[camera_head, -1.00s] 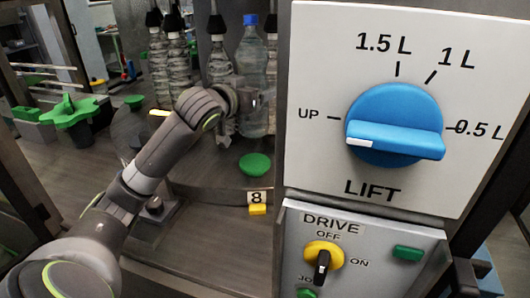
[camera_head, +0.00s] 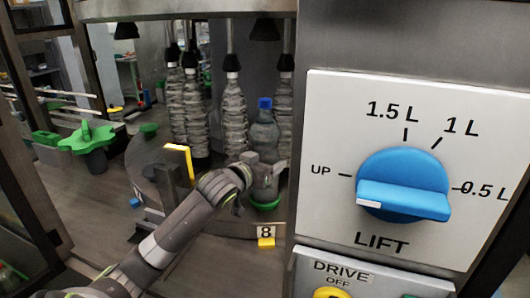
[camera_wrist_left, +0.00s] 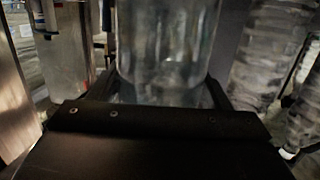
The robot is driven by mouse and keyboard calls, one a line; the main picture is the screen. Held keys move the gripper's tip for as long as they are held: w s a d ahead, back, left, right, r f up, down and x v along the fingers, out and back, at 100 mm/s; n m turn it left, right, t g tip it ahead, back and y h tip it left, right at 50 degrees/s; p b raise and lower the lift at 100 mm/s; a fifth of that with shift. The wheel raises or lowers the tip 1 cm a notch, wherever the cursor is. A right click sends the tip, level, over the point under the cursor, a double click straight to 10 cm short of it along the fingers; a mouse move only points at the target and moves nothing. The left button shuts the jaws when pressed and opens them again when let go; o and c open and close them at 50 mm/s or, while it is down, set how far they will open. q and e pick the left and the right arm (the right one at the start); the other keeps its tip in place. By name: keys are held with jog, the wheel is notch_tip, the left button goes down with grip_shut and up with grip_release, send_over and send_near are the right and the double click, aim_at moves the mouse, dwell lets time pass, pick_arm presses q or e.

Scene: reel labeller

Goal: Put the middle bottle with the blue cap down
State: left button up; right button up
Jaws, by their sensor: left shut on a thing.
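The clear bottle with the blue cap (camera_head: 264,135) stands upright at the front of the round machine table, over a green pad (camera_head: 266,203). I cannot tell whether its base rests on the pad. My left gripper (camera_head: 267,171) is shut on its lower part. In the left wrist view, the bottle (camera_wrist_left: 167,45) fills the space between the two dark fingers (camera_wrist_left: 160,92). My right gripper is not in view.
Several clear bottles (camera_head: 195,105) hang or stand under black heads behind. A yellow tag marked 8 (camera_head: 266,235) is at the table's front edge. The control panel with the blue LIFT knob (camera_head: 403,184) stands close on the right. A green star wheel (camera_head: 87,139) is at left.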

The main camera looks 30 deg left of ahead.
pick_arm(q)
jog(key=shift+d+r, duration=0.1)
jog(key=shift+r, duration=0.05)
jog(key=o, duration=1.3)
jog(key=shift+f, duration=0.25)
jog(key=o, duration=0.5)
jog(key=shift+s+r, duration=0.1)
jog(key=shift+r, duration=0.1)
jog(key=shift+s+d+r+b, duration=0.1)
jog(key=shift+s+r+b, duration=0.2)
jog(key=shift+s, duration=1.7)
jog(key=shift+s+d+r+b, duration=0.1)
jog(key=shift+s+r+b, duration=0.15)
jog(key=shift+s, duration=1.7)
jog(key=shift+s+r+b, duration=0.25)
jog(key=shift+s+r, duration=0.05)
jog(key=shift+s, duration=1.7)
